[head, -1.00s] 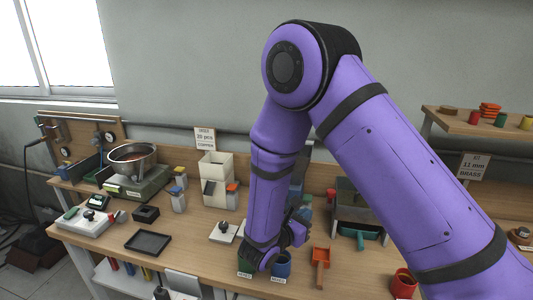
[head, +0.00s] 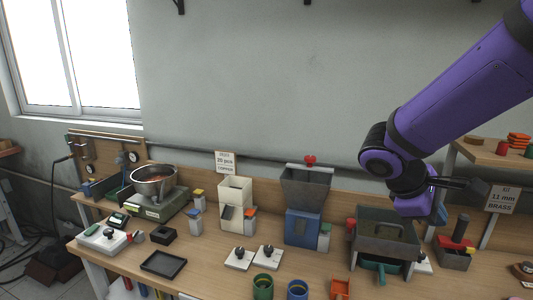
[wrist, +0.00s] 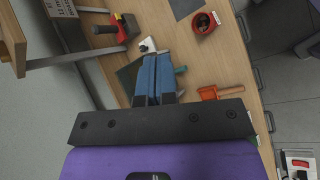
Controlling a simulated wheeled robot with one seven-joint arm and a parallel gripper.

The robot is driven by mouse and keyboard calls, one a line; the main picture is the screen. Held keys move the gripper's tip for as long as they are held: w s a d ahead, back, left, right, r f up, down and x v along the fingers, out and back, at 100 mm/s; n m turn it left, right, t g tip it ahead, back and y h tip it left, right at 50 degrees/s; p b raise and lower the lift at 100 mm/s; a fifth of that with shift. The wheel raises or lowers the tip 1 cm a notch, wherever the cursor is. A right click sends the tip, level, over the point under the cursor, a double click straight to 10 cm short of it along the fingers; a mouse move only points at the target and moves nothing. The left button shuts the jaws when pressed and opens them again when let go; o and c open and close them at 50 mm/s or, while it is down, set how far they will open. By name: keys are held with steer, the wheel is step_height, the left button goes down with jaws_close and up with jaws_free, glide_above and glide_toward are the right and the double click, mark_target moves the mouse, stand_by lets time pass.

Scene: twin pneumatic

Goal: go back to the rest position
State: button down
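My gripper (wrist: 157,60) shows in the wrist view with its two blue fingers side by side, pressed together with nothing between them. In the head view my arm reaches in from the upper right, and the wrist end with the gripper (head: 440,210) is raised above the right part of the bench, near the dark green box (head: 386,232). The fingers are small and hard to make out there. No object hangs from the gripper.
The wooden bench (head: 210,262) carries a blue-based hopper (head: 303,228), a cream dispenser (head: 235,204), a metal bowl (head: 154,181) on a green scale, and a green cup (head: 263,287) and blue cup (head: 298,290) at the front. A raised shelf (head: 484,154) stands close right of my wrist.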

steer(key=s+a+r+m+t+y, duration=0.1)
steer(key=s+r+m+t+y, duration=0.4)
steer(key=s, duration=0.8)
step_height(320, 180, up, 4)
steer(key=m+y, duration=0.3)
steer(key=m, duration=0.1)
steer(key=shift+a+y, duration=0.15)
steer(key=shift+y, duration=0.15)
